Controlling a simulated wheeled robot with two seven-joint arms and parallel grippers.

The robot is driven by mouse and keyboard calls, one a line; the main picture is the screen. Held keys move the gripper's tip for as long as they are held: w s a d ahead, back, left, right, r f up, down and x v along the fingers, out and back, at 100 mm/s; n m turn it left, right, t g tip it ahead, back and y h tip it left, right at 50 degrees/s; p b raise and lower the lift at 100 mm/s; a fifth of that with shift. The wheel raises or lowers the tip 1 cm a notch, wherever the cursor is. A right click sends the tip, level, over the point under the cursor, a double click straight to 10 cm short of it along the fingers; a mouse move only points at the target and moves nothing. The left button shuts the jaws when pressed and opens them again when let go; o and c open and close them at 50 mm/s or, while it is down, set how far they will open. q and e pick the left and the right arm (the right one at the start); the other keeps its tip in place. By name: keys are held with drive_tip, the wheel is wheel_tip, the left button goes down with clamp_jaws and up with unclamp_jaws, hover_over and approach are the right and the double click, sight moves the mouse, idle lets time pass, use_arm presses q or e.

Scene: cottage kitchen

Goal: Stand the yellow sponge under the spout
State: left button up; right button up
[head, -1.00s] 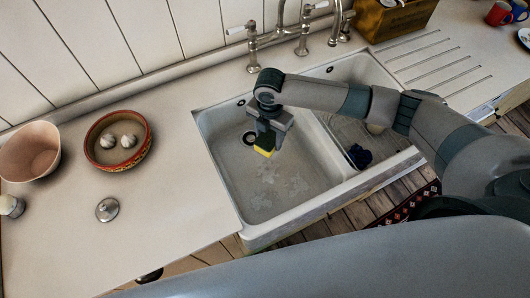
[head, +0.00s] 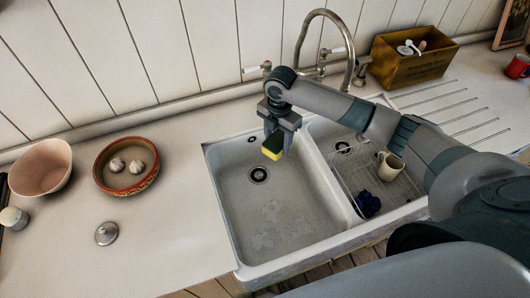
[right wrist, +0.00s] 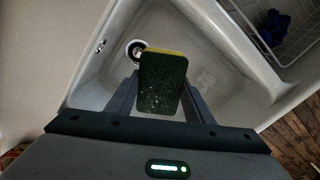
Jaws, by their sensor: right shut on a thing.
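The yellow sponge (head: 273,148) has a dark green scouring side, which faces the camera in the right wrist view (right wrist: 163,85). My right gripper (head: 280,133) is shut on it and holds it over the back part of the left sink basin (head: 240,200). The sponge appears to be in the air, clear of the basin floor. The curved metal spout (head: 349,45) of the tap rises behind the sink, to the right of my right gripper, and its tip hangs behind my right arm. My left gripper is not in view.
The basin divider (head: 330,175) is just right of the sponge. The right basin holds a wire rack (head: 385,195), a cream mug (head: 390,167) and a dark blue cloth-like item (head: 368,204). A wooden box (head: 410,65) stands behind. A red bowl (head: 105,185) is left.

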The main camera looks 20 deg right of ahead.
drive_tip(key=shift+w+d+r, duration=0.1)
drive_tip(key=shift+w+r, duration=0.05)
drive_tip(key=shift+w, duration=0.1)
drive_tip(key=shift+f, duration=0.2)
hover_over(275, 182)
drive_tip(key=shift+f, duration=3.2)
wheel_tip(275, 182, down, 12)
drive_tip(key=b, duration=0.8)
drive_tip(key=shift+f+b, duration=1.45)
drive_tip(key=shift+f, duration=0.75)
